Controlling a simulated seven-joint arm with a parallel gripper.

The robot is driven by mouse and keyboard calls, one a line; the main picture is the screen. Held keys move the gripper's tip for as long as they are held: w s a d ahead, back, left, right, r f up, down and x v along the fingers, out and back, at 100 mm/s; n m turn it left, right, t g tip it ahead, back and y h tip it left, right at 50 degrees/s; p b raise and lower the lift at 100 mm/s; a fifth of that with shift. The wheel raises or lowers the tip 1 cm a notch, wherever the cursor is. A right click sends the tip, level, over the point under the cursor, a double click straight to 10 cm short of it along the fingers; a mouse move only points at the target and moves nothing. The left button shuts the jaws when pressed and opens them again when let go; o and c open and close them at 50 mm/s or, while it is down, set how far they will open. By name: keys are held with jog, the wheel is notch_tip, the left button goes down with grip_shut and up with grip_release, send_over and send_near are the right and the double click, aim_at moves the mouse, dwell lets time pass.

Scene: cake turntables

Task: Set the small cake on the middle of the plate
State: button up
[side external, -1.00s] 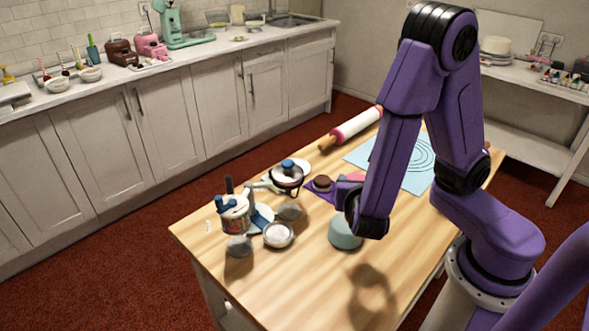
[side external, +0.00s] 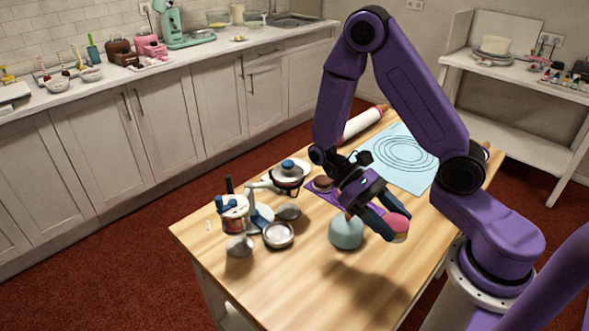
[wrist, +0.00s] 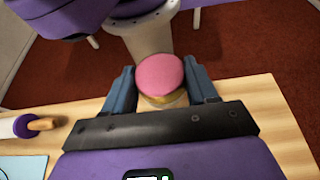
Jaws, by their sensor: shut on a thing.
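The small cake (side external: 397,226), with a pink top and a tan lower part, is between the fingers of my gripper (side external: 392,229). My gripper is shut on it and holds it above the front right part of the table, to the right of a round teal object (side external: 346,232). In the wrist view the cake (wrist: 160,76) sits between the two blue-grey fingers of my gripper (wrist: 162,88). A round pale dish (side external: 278,235) lies left of the teal object. I cannot tell for sure which thing is the plate.
A brown round cake (side external: 323,183) sits on a purple mat (side external: 345,196) behind the teal object. Pots and utensils crowd the left of the table (side external: 235,281). A light blue mat (side external: 404,158) and a rolling pin (side external: 361,124) lie at the back. The front is clear.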

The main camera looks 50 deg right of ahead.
jog(key=w+r+m+t+y, duration=0.1)
jog(key=w+m+t+y, duration=1.2)
jog(key=w+m, duration=0.45)
jog(key=w+d+r+m+t+h, duration=0.35)
jog(key=w+d+m+t, duration=0.75)
jog(key=d, duration=0.4)
jog(key=shift+n+h, duration=0.35)
jog(key=w+d+f, duration=0.1)
jog(key=w+f, duration=0.3)
jog(key=f, duration=0.1)
jog(key=w+d+f, duration=0.1)
jog(key=w+f, duration=0.4)
jog(key=f, duration=0.1)
jog(key=w+d+f, duration=0.1)
jog(key=w+f, duration=0.3)
jog(key=f, duration=0.1)
jog(key=shift+w+f, duration=0.2)
jog(key=shift+f, duration=0.1)
jog(key=shift+w+f, duration=0.15)
jog(key=shift+f, duration=1.45)
